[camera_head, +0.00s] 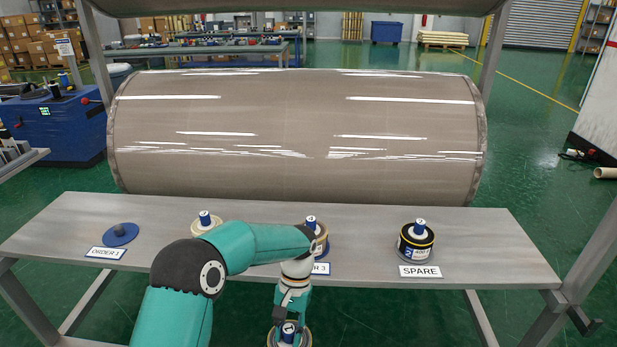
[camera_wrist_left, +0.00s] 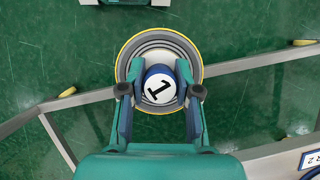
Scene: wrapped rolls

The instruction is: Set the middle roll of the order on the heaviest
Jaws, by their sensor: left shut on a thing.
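My left gripper (camera_head: 290,322) is shut on the blue-and-white knob of a roll (camera_head: 305,340), held in front of the table's near edge. In the left wrist view, the fingers (camera_wrist_left: 160,92) grip the knob, which is marked 1, and the ringed grey roll (camera_wrist_left: 160,42) has a yellow rim. A pale roll (camera_head: 196,226) stands left of centre, partly behind my arm. Another roll (camera_head: 322,240) stands at the centre, mostly hidden by my arm. A black-and-yellow roll (camera_head: 417,245) stands at the SPARE label (camera_head: 425,271). My right gripper is not in view.
A flat blue disc (camera_head: 121,236) lies behind the ORDER 1 label (camera_head: 106,253) on the grey table (camera_head: 500,255). A centre label (camera_head: 320,269) is partly covered by my arm. A large wrapped brown roll (camera_head: 300,135) lies behind. The table's right end is clear.

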